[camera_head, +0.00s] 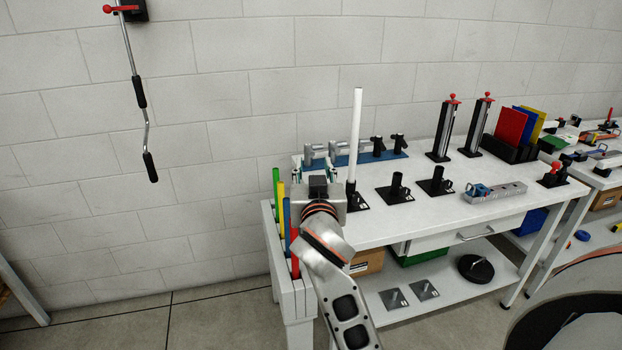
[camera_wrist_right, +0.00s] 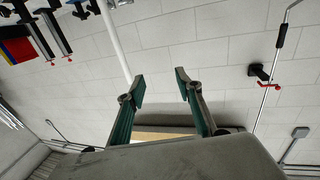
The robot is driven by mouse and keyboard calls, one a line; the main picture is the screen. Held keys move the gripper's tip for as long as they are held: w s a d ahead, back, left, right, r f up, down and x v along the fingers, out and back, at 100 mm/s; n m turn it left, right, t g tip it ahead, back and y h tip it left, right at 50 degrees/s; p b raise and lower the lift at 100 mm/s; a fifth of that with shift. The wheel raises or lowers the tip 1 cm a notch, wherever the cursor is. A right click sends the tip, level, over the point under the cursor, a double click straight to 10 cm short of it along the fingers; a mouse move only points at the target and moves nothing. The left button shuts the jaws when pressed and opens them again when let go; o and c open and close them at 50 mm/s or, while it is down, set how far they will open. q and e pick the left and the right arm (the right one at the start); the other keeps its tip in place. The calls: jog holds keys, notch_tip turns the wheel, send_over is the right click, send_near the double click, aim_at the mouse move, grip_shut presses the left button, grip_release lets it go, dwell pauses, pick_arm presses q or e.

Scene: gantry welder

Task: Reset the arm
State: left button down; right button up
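My right arm reaches up from the bottom middle of the head view. Its gripper (camera_head: 315,168) is at the left end of a white workbench (camera_head: 450,215), and the wrist hides most of the fingers. In the right wrist view the two teal and grey fingers (camera_wrist_right: 160,82) stand apart with nothing between them. That view is upside down, with the block wall behind the fingers. A white upright rod (camera_head: 356,130) in a black base stands just right of the gripper in the head view. My left gripper is not in view.
Black clamp stands (camera_head: 397,189), red-topped posts (camera_head: 445,130) and a metal fixture (camera_head: 495,193) stand on the bench. Coloured tubes (camera_head: 277,190) stand at its left end. A crank rod (camera_head: 135,90) hangs on the wall at left. The floor at left is clear.

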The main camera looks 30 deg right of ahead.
jog(key=s+a+f+n+y, duration=0.2)
jog(key=a+f, duration=0.1)
jog(key=f, duration=0.5)
jog(key=s+a+f+n+g+y, duration=0.1)
jog(key=s+a+f+n+y, duration=0.1)
jog(key=f, duration=0.6)
jog(key=s+a+f+n+y, duration=0.1)
jog(key=a+f+n+y, duration=0.15)
jog(key=f, duration=0.55)
jog(key=s+a+f+n+g+y, duration=0.1)
jog(key=s+a+f+g+y, duration=0.1)
jog(key=s+f, duration=0.8)
jog(key=s+a+f+n+g+y, duration=0.2)
jog(key=s+a+f, duration=0.1)
jog(key=s+f, duration=0.7)
jog(key=shift+s, duration=0.15)
jog(key=shift+f+y, duration=0.1)
jog(key=shift+y, duration=0.15)
